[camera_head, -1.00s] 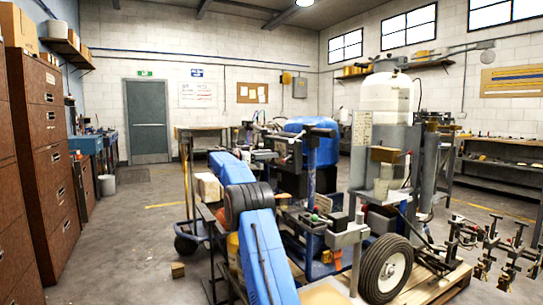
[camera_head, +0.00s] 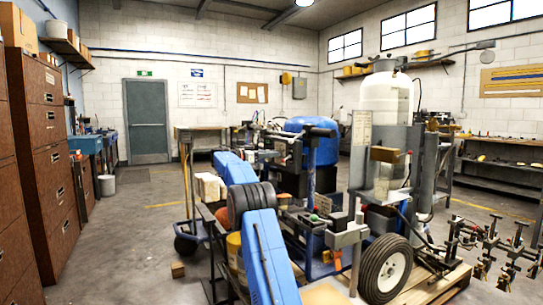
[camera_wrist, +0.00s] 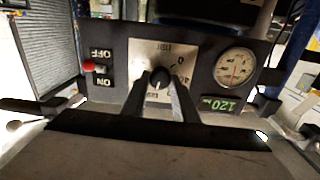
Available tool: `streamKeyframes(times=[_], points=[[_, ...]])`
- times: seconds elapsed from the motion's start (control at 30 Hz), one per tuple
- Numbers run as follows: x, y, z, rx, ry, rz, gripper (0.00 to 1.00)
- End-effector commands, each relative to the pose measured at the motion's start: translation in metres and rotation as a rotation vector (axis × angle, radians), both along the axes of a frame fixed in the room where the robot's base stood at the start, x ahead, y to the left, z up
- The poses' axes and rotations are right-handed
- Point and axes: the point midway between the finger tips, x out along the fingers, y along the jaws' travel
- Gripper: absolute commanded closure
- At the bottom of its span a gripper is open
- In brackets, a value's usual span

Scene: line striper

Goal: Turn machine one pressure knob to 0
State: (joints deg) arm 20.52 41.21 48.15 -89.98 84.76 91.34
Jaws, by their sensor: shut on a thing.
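In the wrist view a dark control panel (camera_wrist: 205,80) fills the middle, with its lettering upside down. The dark pressure knob (camera_wrist: 160,77) sits on a pale dial plate (camera_wrist: 150,55) with printed numbers. My gripper (camera_wrist: 160,92) is shut on the knob, one finger on each side. Right of it are a round gauge (camera_wrist: 235,68) and a green display (camera_wrist: 221,105) that seems to read 120. In the head view the striper machine (camera_head: 385,165) stands at the right; my gripper's tips cannot be made out there.
A red-tipped ON/OFF switch (camera_wrist: 89,67) sits left of the knob. In the head view a wheel (camera_head: 385,268) and a pallet (camera_head: 440,285) are at the machine's base. Brown cabinets (camera_head: 50,150) line the left, with open floor between.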

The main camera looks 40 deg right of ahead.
Motion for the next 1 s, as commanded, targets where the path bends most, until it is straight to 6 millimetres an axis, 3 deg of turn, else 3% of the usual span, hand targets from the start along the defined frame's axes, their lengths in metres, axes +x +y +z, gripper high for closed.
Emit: streamKeyframes(times=[0.37, 1.0], points=[[0.0006, 0.0003, 0.0, 0.051, 0.213, 0.001, 0.96], [0.0016, 0.0005, -0.0006, 0.192, 0.805, 0.002, 0.96]])
